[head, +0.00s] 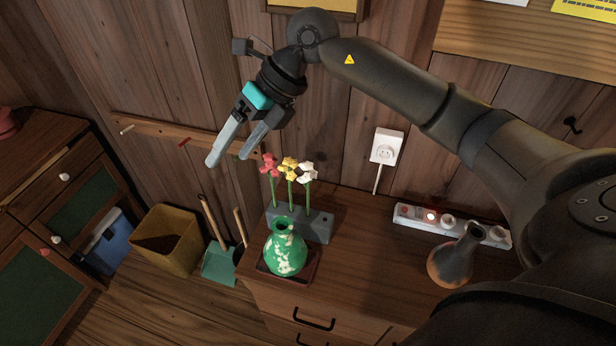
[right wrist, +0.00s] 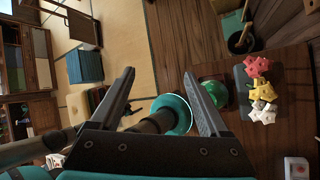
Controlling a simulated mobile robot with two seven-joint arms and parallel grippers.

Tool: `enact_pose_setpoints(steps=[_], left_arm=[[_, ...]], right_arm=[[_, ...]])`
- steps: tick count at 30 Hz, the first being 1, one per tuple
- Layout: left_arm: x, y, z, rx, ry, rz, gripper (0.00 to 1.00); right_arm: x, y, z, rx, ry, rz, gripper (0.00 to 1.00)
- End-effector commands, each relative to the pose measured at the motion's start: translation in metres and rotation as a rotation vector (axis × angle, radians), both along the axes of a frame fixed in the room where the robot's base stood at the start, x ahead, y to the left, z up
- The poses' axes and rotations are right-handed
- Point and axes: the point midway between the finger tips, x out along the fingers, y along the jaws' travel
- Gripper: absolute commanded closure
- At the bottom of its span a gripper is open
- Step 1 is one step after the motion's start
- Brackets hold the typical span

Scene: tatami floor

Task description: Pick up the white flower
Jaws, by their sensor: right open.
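The white flower (head: 307,171) stands upright on a green stem in a grey holder (head: 318,228) on the cabinet top. It is the rightmost in a row with a yellow flower (head: 289,168) and a red flower (head: 270,163). In the right wrist view the white flower (right wrist: 263,112) is right of the fingers, outside them. My right gripper (head: 228,160) is open and empty, left of the flowers and apart from them in the head view. Its fingers (right wrist: 159,75) frame the right wrist view. My left gripper is not in view.
A green and white vase (head: 285,254) stands on a small tray in front of the holder. A dark vase (head: 455,262) and a power strip (head: 450,222) are at the cabinet's right. A wall outlet (head: 386,147) is behind. A yellow bin (head: 168,240) stands on the floor at left.

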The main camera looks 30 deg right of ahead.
Motion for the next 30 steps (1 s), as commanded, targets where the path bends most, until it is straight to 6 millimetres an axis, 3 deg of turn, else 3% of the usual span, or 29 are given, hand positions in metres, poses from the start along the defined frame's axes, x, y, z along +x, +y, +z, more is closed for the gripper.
enact_pose_setpoints(steps=[1,3,6,10,16,24,30], left_arm=[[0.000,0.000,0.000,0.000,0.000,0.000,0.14],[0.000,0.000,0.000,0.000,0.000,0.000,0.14],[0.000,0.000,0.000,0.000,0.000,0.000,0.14],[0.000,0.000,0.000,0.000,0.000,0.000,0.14],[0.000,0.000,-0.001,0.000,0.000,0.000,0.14],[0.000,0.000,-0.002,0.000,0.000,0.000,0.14],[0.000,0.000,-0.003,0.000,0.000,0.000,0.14]], right_arm=[[0.005,-0.029,0.000,-0.111,0.012,-0.031,0.21],[0.007,-0.067,-0.001,-0.254,0.042,-0.075,0.21],[0.007,-0.112,0.003,-0.413,0.084,-0.143,0.21],[0.003,-0.148,0.011,-0.535,0.123,-0.205,0.21],[0.001,-0.161,-0.001,-0.579,0.147,-0.227,0.21],[0.007,-0.158,-0.058,-0.576,0.146,-0.225,0.21],[0.011,-0.158,-0.083,-0.575,0.143,-0.225,0.21]])
